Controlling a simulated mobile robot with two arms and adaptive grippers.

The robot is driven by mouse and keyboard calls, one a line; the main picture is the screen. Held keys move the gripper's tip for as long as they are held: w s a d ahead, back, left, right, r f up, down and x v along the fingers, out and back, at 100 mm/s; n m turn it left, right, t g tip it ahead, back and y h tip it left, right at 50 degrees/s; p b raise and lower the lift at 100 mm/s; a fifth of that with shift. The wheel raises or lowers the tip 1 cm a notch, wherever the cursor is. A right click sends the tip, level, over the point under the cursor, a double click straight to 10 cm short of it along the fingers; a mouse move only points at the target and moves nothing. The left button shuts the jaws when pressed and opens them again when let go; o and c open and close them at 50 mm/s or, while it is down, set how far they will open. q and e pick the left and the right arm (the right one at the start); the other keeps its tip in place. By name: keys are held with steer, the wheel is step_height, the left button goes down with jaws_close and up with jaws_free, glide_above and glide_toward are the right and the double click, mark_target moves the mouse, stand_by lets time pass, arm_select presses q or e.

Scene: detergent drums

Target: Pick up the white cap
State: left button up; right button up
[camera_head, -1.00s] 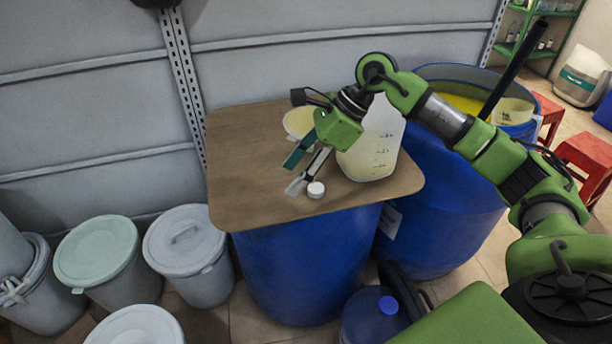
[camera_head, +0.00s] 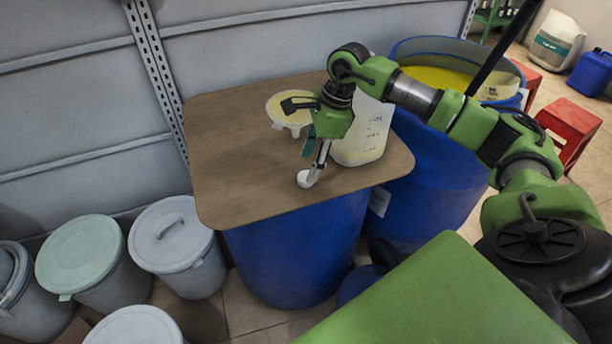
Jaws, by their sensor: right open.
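The small white cap (camera_head: 303,179) lies on the brown board on top of a blue drum. My right gripper (camera_head: 311,172) reaches down over the board with its fingertips right at the cap. One metal finger is seen ending at the cap's right side; the other finger is mostly hidden behind it. The gripper is open, and I cannot tell whether a finger touches the cap. My left gripper is not in view.
A translucent jug (camera_head: 366,135) stands on the brown board (camera_head: 232,150), close behind and right of my right gripper. A yellowish funnel (camera_head: 283,104) lies farther back. The board's left part is clear. Grey lidded bins (camera_head: 172,236) stand on the floor at left.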

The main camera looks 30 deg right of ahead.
mark_target(306, 176)
steer(key=p+x, duration=0.1)
steer(key=x, duration=0.3)
steer(key=shift+d, duration=0.2)
steer(key=shift+f, duration=0.25)
steer(key=shift+c, duration=0.4)
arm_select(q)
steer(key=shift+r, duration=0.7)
arm_select(e)
steer(key=c, duration=0.7)
steer(key=shift+o, duration=0.2)
